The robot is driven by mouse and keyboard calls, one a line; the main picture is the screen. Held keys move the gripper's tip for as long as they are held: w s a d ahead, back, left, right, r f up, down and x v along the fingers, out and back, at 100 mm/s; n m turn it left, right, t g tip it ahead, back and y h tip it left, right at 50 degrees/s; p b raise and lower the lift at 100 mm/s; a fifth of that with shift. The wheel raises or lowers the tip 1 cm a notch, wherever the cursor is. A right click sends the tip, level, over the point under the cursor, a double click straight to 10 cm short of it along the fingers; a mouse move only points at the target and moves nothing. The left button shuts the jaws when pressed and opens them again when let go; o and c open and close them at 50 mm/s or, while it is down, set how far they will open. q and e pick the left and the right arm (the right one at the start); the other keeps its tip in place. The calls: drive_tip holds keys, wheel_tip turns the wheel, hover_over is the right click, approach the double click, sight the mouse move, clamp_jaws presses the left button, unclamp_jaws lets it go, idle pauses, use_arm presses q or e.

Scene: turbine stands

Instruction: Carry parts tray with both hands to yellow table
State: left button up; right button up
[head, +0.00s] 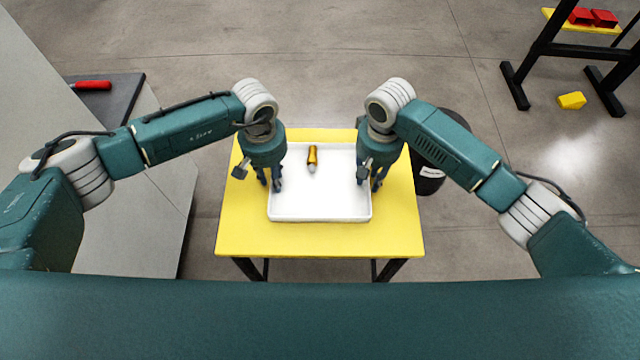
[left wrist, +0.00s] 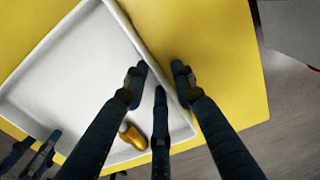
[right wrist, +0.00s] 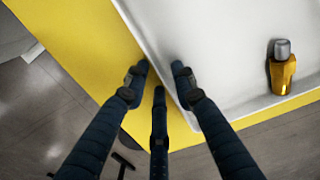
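The white parts tray (head: 320,208) lies flat on the yellow table (head: 395,235). A gold part with a silver tip (head: 312,158) lies inside the tray towards its far side. My left gripper (head: 270,185) points down at the tray's left wall. In the left wrist view its fingers (left wrist: 159,68) are apart, one on each side of the rim. My right gripper (head: 371,185) is at the right wall. In the right wrist view its fingers (right wrist: 160,68) also stand apart astride the rim. Whether any finger touches the wall is hard to tell.
A grey surface with a dark mat (head: 125,95) and a red-handled tool (head: 92,85) is at the left. A black bin (head: 430,180) stands right beside the table. A black-legged stand with red boxes (head: 592,17) and a yellow block (head: 571,100) are at far right.

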drive_tip(key=shift+r, duration=0.1)
use_arm(q)
wheel_tip(320, 180, up, 12)
use_arm(e)
wheel_tip(320, 180, up, 12)
idle(0.7)
idle(0.5)
